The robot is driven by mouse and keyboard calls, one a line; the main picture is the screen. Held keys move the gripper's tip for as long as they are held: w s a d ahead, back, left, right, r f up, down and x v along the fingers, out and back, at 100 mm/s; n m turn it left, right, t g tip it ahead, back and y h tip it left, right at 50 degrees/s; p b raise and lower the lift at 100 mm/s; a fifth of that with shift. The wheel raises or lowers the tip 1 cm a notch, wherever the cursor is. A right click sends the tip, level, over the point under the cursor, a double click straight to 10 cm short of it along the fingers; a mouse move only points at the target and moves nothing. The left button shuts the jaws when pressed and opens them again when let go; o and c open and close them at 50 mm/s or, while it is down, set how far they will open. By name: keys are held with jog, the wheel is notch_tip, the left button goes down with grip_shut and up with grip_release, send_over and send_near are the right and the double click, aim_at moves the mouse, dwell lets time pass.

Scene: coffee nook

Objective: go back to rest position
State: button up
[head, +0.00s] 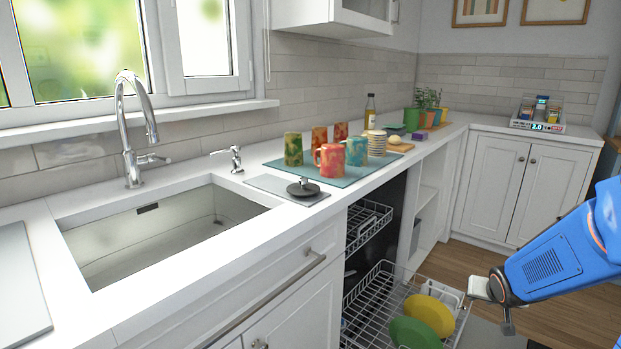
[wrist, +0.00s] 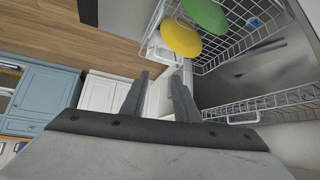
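My gripper (wrist: 157,98) shows in the wrist view with its two dark fingers apart and nothing between them. In the head view my blue arm reaches in from the right, and its end hangs beside the open dishwasher's lower rack (head: 378,300). A yellow plate (head: 429,315) and a green plate (head: 413,334) stand in that rack. The wrist view also shows the yellow plate (wrist: 180,38) and the green plate (wrist: 205,14) beyond the fingers, apart from them.
The upper rack (head: 368,225) is partly out too. Several mugs stand on a teal mat (head: 300,168) on the counter, right of the sink (head: 165,235). Wooden floor (head: 560,290) lies open at the right. A blue cabinet (wrist: 45,95) shows in the wrist view.

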jog(key=s+a+r+n+g+y, duration=0.1)
jog(key=s+a+r+n, duration=0.1)
jog(key=s+a+r, duration=0.3)
jog(key=s+a+r+n+g+y, duration=0.2)
jog(key=s+a+r, duration=0.4)
jog(key=s+a, duration=0.7)
jog(key=s, duration=0.8)
jog(key=shift+s+a+r+n, duration=0.2)
jog(key=shift+a+n, duration=0.1)
